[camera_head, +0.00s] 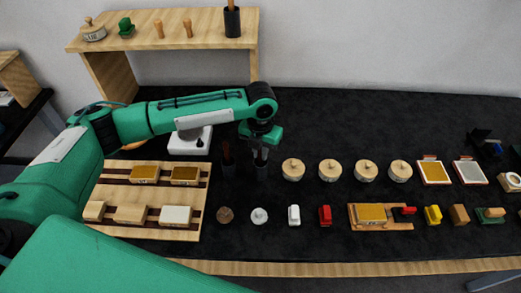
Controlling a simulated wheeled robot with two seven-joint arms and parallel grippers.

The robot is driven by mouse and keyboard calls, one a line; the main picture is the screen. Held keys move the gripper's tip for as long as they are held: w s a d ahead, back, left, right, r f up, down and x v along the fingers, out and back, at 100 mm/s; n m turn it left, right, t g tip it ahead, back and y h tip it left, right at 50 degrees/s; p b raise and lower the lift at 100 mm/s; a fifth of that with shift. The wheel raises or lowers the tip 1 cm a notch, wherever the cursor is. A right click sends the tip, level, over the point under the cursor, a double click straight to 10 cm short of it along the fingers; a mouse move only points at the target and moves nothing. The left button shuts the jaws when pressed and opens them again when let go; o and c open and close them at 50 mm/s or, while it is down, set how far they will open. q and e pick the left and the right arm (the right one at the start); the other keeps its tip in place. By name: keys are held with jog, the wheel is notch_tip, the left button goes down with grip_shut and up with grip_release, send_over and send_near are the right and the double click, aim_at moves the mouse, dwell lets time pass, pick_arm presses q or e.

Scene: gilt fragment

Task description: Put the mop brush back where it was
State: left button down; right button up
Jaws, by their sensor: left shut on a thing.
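My left gripper (261,152) points down over the middle-left of the black table. It is shut on a slim brush, mostly hidden by the fingers. The brush is at the mouth of a dark cylindrical holder (261,172); I cannot tell how deep it sits. A second dark holder (228,170) with a brown-handled brush (227,151) stands just left of it. A third dark holder (232,22) with a wooden handle stands on the wooden shelf. My right gripper is not in view.
Several round wooden-lidded pots (293,170) stand in a row to the right. A slatted wooden rack (196,202) with gold-topped and plain blocks lies left. A white scale-like box (189,142) is behind the forearm. Small items line the front.

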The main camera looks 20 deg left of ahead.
pick_arm(q)
jog(key=c, duration=1.4)
grip_release()
notch_tip(320, 180, up, 11)
jog(key=b, duration=0.3)
jog(key=shift+r, duration=0.65)
jog(key=shift+s+f, duration=0.1)
